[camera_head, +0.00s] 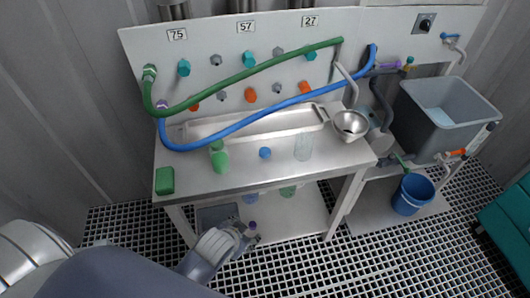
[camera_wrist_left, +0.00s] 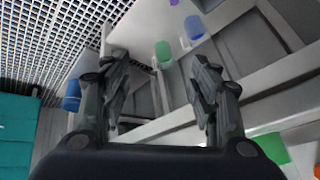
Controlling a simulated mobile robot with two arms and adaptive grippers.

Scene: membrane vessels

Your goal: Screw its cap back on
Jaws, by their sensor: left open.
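A clear vessel (camera_head: 303,147) stands upright on the steel table; no coloured cap shows on it. A small blue cap (camera_head: 265,153) lies on the table to its left. A green bottle (camera_head: 219,158) stands further left. My left gripper (camera_head: 247,234) is in front of the table, below the top's level and apart from these things. In the left wrist view my left gripper (camera_wrist_left: 158,78) has its fingers spread with nothing between the tips. My right gripper is not in view.
A green block (camera_head: 164,181) lies at the table's left end. A steel bowl (camera_head: 350,123) is at the right end. Green (camera_head: 250,72) and blue (camera_head: 280,106) hoses cross the panel. A grey tub (camera_head: 440,112) and blue bucket (camera_head: 412,194) stand right.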

